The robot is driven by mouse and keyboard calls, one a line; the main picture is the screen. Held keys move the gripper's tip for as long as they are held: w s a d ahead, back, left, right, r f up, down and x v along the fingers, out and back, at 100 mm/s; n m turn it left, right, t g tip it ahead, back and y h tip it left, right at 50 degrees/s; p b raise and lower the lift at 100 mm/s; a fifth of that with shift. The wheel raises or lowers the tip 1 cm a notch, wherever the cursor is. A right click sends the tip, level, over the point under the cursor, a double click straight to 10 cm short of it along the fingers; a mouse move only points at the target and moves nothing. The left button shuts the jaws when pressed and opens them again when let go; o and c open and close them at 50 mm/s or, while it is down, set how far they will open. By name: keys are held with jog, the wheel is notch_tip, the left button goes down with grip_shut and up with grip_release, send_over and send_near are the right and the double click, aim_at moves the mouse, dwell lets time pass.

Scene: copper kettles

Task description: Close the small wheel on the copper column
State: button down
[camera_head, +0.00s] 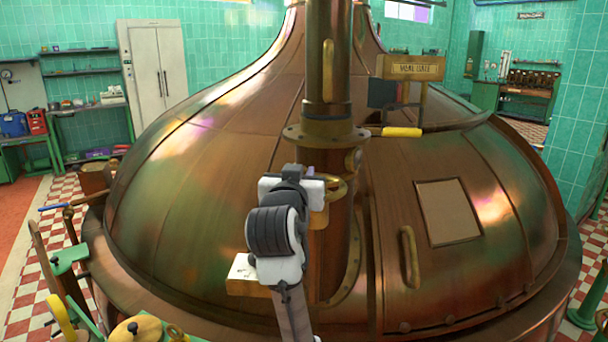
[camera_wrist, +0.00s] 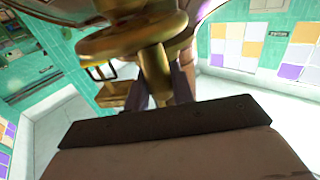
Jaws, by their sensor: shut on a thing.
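The copper column (camera_head: 327,60) rises from the big copper kettle in the head view, with a brass flange (camera_head: 300,134) around it. The small brass wheel (camera_head: 341,188) shows as a curved rim on the column's front, below the flange, partly hidden by my gripper. My gripper (camera_head: 318,190) is at the wheel. In the wrist view, my two dark fingers (camera_wrist: 160,90) are closed on a brass piece (camera_wrist: 153,72), which looks like part of the wheel. A broad round brass disc (camera_wrist: 130,35) lies just beyond it. The fingertips are hard to make out in the head view.
The copper kettle (camera_head: 190,215) spreads around the column. A brass handle (camera_head: 410,257) stands on its front right. A sign (camera_head: 417,68) and a yellow-handled part (camera_head: 402,132) are right of the column.

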jog(key=shift+a+r+h, duration=0.15)
jog(key=shift+h, duration=0.15)
jog(key=c, duration=1.2)
grip_release()
jog(key=shift+w, duration=0.1)
jog(key=shift+c, duration=0.2)
jog(key=s+a+b, duration=0.2)
jog(key=s+b, duration=0.1)
jog(key=s, duration=1)
jog(key=shift+s, duration=0.35)
jog(key=shift+a, duration=0.15)
